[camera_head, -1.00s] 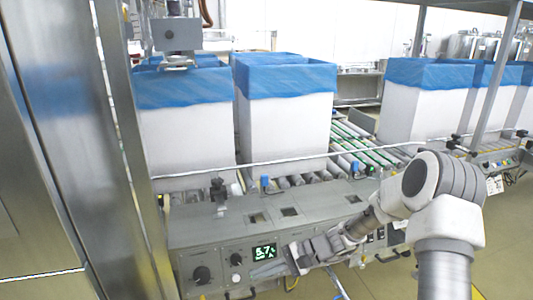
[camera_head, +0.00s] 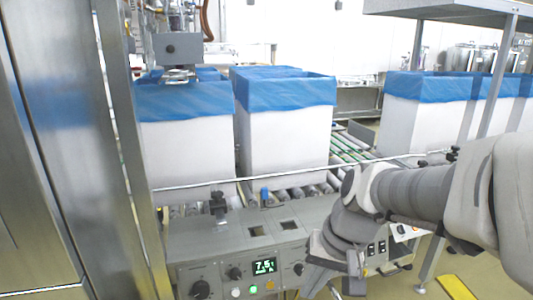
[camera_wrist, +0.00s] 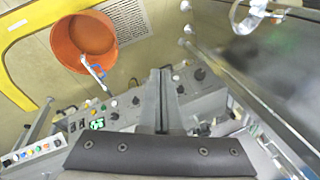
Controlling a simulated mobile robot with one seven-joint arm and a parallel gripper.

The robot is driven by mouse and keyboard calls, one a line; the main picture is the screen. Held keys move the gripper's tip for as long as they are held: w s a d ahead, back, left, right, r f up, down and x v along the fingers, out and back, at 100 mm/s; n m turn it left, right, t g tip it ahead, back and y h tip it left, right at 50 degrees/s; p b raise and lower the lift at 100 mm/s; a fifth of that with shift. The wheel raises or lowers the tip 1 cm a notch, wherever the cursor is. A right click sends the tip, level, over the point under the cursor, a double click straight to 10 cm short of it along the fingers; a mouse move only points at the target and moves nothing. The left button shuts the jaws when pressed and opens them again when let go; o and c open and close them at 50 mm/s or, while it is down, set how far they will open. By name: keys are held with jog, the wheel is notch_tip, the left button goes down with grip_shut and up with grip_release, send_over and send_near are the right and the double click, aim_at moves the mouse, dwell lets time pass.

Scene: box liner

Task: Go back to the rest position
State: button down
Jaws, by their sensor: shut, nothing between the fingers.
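My gripper (camera_wrist: 163,74) shows in the wrist view as two grey fingers side by side, shut with nothing held. It points over the grey control panel (camera_wrist: 125,112), whose knobs and green display lie on both sides of the fingers. I cannot tell the height between them. In the head view my arm reaches in from the right and bends down in front of the panel (camera_head: 220,262). The fingers cannot be made out clearly there.
White boxes with blue liners (camera_head: 285,130) stand on the roller conveyor (camera_head: 345,158) behind the panel. A steel post (camera_head: 120,150) stands at left. An orange bucket (camera_wrist: 82,42) is on the floor. A metal panel (camera_wrist: 275,70) lies at right in the wrist view.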

jog(key=s+d+r+n+t+h, duration=0.1)
jog(key=s+d+r+t+h, duration=0.25)
jog(key=s+d+r, duration=0.4)
notch_tip(320, 180, up, 17)
jog(key=s+a+p, duration=0.1)
jog(key=p, duration=1.8)
jog(key=shift+s+a, duration=0.2)
